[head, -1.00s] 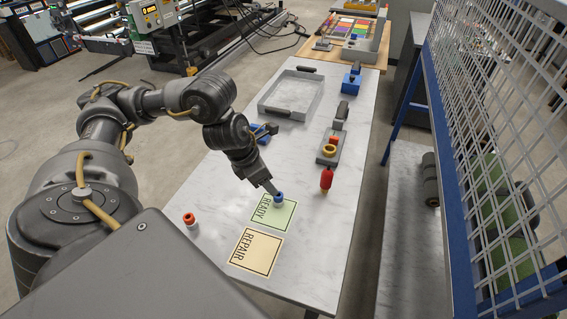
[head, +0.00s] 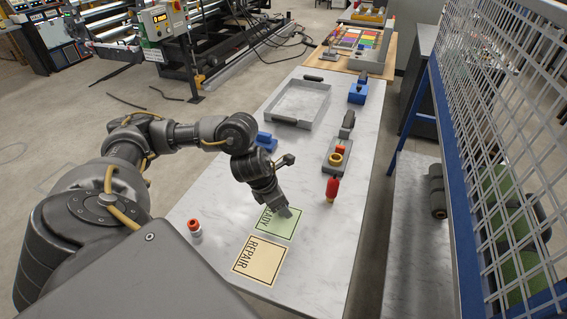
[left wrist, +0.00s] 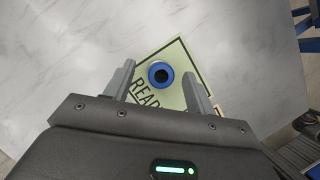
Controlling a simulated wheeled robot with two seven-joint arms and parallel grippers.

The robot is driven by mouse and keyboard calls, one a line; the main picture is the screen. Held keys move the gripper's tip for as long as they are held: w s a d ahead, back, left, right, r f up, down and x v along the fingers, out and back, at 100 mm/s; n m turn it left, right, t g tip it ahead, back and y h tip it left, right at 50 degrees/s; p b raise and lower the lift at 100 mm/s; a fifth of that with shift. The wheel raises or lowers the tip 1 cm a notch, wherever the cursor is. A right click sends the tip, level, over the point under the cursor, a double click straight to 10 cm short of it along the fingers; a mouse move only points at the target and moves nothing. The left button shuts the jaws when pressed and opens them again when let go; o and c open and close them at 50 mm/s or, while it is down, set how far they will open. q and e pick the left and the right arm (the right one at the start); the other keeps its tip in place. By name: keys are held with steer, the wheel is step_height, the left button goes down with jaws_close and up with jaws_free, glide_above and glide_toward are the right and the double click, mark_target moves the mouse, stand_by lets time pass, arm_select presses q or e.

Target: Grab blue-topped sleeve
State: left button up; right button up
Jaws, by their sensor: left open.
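The blue-topped sleeve (left wrist: 160,75) shows in the left wrist view as a blue ring with a dark hole, seen from above on the green READY card (left wrist: 175,98). My left gripper (head: 286,212) is open over the READY card (head: 268,222) in the head view and hides the sleeve there. In the left wrist view its two fingers stand on either side of the sleeve, with gaps between. How high the fingertips are relative to the sleeve is hard to tell. My right gripper is not in view.
A red-topped sleeve (head: 194,228) stands left of the tan REPAIR card (head: 259,260). A red-handled tool (head: 332,188) stands right of the READY card. A grey fixture with a yellow ring (head: 337,159), a grey tray (head: 322,115) and blue blocks lie farther back. A mesh panel borders the right.

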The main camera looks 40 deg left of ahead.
arm_select(q)
steer(key=shift+x, duration=0.9)
steer(key=shift+r, duration=0.1)
steer(key=c, duration=1)
steer(key=shift+c, duration=0.4)
steer(key=shift+r, duration=0.1)
